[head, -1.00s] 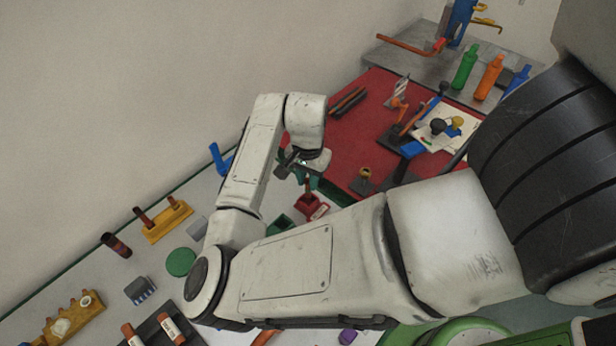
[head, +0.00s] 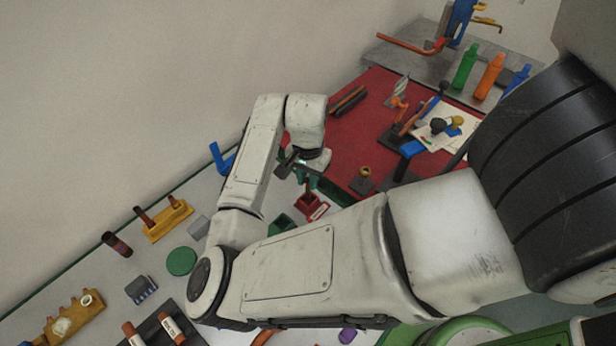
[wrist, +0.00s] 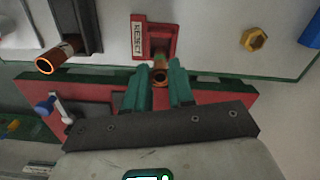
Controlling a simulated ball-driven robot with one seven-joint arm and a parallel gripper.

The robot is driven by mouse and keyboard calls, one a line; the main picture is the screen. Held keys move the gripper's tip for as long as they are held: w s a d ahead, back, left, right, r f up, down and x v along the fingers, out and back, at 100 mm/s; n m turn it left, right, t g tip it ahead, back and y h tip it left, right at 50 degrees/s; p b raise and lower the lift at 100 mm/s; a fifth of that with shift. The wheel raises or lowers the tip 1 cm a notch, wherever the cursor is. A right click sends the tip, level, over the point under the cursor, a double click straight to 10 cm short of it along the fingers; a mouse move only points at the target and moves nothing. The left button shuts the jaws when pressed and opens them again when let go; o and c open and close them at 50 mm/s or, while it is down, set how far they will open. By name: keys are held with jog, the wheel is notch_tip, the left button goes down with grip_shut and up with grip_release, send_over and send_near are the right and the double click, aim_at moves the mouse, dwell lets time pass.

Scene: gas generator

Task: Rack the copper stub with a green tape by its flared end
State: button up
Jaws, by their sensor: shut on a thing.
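My gripper (wrist: 160,92), with its green fingers, is shut on a small copper stub (wrist: 160,74) in the wrist view. A red block (wrist: 154,36) with a white label lies straight ahead of the held stub. I cannot tell whether the stub touches it. In the head view my gripper (head: 303,172) is above the red block (head: 307,203), and the held stub cannot be made out. Which end is flared is not clear.
A brass nut (wrist: 254,39) is at right. In the head view, a yellow rack (head: 168,221) with brown pegs, a green disc (head: 181,261) and a red mat (head: 352,131) surround the area.

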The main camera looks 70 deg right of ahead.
jog(key=shift+f+b, duration=1.35)
jog(key=shift+f, duration=0.7)
jog(key=o, duration=1)
notch_tip(320, 180, up, 11)
jog(key=shift+f, duration=0.1)
jog(key=shift+s, duration=0.1)
